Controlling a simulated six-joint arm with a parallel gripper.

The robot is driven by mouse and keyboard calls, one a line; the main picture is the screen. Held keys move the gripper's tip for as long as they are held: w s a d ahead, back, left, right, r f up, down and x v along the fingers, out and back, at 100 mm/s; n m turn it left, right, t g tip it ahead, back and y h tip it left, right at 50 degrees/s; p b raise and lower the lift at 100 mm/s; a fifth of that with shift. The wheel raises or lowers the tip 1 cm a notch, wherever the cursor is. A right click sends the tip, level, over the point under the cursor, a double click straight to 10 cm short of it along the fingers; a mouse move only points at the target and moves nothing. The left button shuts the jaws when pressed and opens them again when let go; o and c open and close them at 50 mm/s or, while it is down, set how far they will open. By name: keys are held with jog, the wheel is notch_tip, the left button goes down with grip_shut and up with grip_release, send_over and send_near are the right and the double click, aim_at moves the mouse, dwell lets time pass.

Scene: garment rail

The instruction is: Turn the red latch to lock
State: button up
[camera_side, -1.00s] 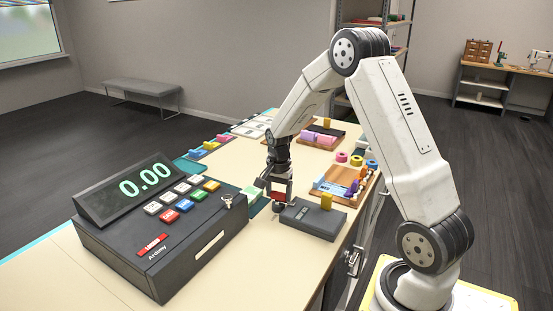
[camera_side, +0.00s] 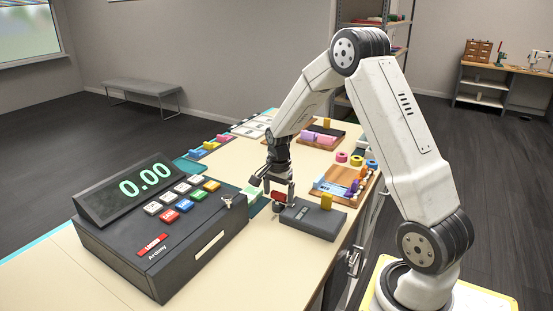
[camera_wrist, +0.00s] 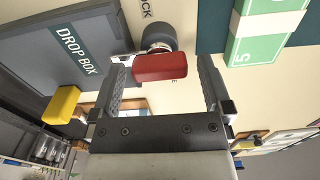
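The red latch (camera_wrist: 160,66) is a short red bar on a dark round post (camera_wrist: 158,37) beside the grey drop box (camera_wrist: 40,48). In the wrist view it lies crosswise between the fingers of my gripper (camera_wrist: 162,68), with a visible gap at each end. My gripper is open around it. In the side view my gripper (camera_side: 279,192) points down over the red latch (camera_side: 278,197) at the left end of the drop box (camera_side: 318,220). The fingers partly cover the latch there. Part of a printed word ending in "OCK" shows by the post.
A large cash register (camera_side: 165,235) is close on the left. A green banknote (camera_wrist: 265,38) lies near the latch. Wooden trays with coloured items (camera_side: 345,183) are to the right. The front of the table is clear.

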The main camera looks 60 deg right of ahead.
aim_at(278, 193)
jog(key=shift+r, duration=0.1)
jog(key=shift+r, duration=3.8)
jog(key=s+a+f+n+t, duration=0.1)
jog(key=s+a+n, duration=0.5)
jog(key=a+n, duration=0.3)
jog(key=s+a+f+n+t, duration=0.1)
jog(key=s+a+f+n, duration=0.1)
jog(key=s+a+n, duration=0.3)
jog(key=a+n, duration=0.4)
jog(key=a, duration=0.2)
jog(key=shift+s+a+t, duration=0.25)
jog(key=shift+s+t, duration=0.05)
jog(key=shift+s, duration=0.05)
